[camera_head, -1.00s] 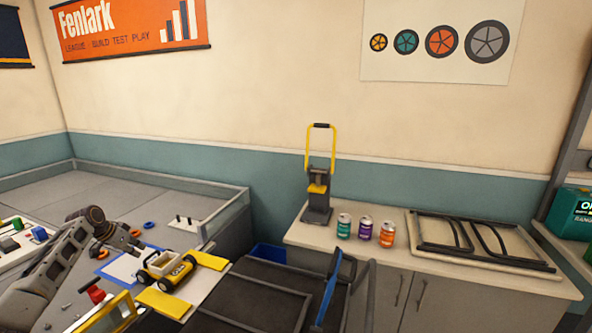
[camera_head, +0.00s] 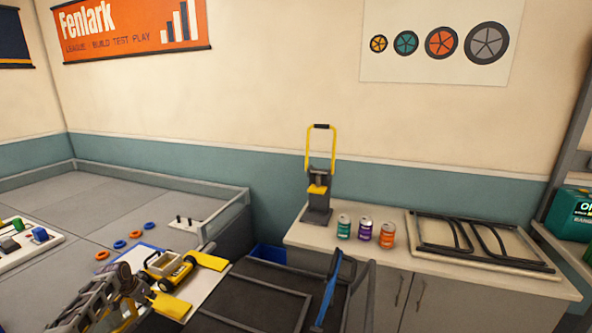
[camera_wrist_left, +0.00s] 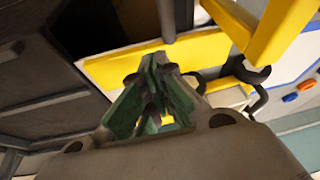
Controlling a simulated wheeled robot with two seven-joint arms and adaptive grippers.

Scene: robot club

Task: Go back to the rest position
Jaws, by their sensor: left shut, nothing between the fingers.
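My left gripper (camera_head: 143,291) comes in at the lower left of the head view, over the near end of the work surface beside the small yellow cart. In the left wrist view its fingers (camera_wrist_left: 155,85) are closed together with nothing between them. Yellow panels lie beyond them in that view. My right gripper does not show in either view.
A yellow wheeled cart (camera_head: 168,265) sits on the table near my left gripper. A black tray cart (camera_head: 255,290) stands to its right. Three cans, including an orange one (camera_head: 387,235), stand on the counter (camera_head: 400,262). Blue and orange rings (camera_head: 102,255) lie on the grey table.

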